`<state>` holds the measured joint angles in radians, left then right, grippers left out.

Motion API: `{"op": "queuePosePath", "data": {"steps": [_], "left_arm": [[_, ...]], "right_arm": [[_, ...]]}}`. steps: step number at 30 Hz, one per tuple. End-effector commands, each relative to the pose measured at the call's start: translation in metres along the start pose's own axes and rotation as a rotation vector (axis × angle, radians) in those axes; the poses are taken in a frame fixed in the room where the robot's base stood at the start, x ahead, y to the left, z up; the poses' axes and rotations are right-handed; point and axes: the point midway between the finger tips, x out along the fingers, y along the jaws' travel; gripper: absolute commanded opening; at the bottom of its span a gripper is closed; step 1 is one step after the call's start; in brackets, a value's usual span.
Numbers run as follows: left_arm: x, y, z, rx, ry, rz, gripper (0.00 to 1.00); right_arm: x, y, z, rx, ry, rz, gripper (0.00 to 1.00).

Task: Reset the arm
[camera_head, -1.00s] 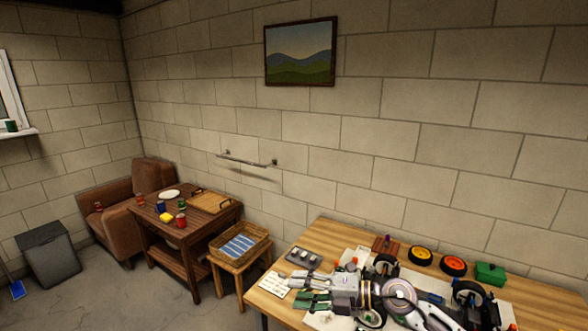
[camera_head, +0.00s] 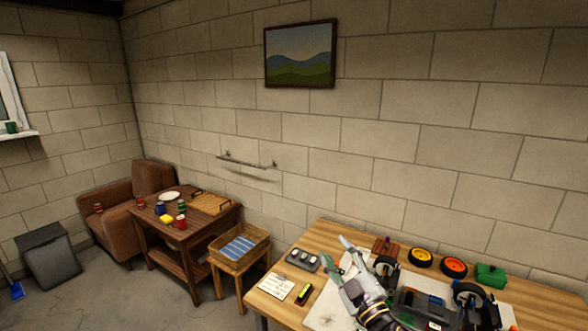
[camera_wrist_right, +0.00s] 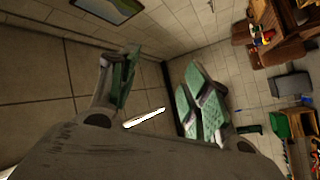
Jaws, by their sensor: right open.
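My right gripper (camera_head: 338,254) shows in the head view above the workbench, its fingers pointing up and to the left. It is open and nothing shows between its fingers. In the right wrist view its green-padded fingers (camera_wrist_right: 162,88) stand wide apart, with wall and room behind them. My right arm rises from the lower edge of the head view and hides part of the bench and the car. The RC car (camera_head: 425,305) is on the workbench (camera_head: 325,238), beside and behind my arm, apart from the gripper's fingers. My left gripper is not in view.
Two orange-and-yellow-rimmed wheels (camera_head: 453,268), a green box (camera_head: 490,275), a grey tray (camera_head: 303,260), a white card (camera_head: 277,286) and a black-and-yellow item (camera_head: 304,294) lie on the bench. A basket (camera_head: 240,243) on a stool stands left of it. The air above the bench is clear.

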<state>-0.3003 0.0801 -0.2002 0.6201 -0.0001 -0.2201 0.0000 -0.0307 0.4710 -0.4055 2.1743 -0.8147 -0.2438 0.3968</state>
Motion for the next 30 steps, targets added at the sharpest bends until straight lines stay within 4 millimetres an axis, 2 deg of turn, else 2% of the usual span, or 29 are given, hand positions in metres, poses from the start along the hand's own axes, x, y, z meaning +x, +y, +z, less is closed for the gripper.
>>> {"op": "queuePosePath", "data": {"steps": [7,14,22,30], "left_arm": [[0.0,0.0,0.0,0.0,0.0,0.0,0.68],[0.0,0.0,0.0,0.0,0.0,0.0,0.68],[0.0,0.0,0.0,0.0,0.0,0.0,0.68],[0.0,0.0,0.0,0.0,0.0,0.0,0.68]], "right_arm": [[-0.029,0.006,0.051,0.143,-0.267,0.064,0.48],[-0.07,-0.004,0.099,0.266,-0.53,0.074,0.48],[-0.135,-0.032,0.141,0.401,-0.837,0.025,0.48],[-0.212,-0.071,0.161,0.527,-1.132,-0.09,0.48]]}}
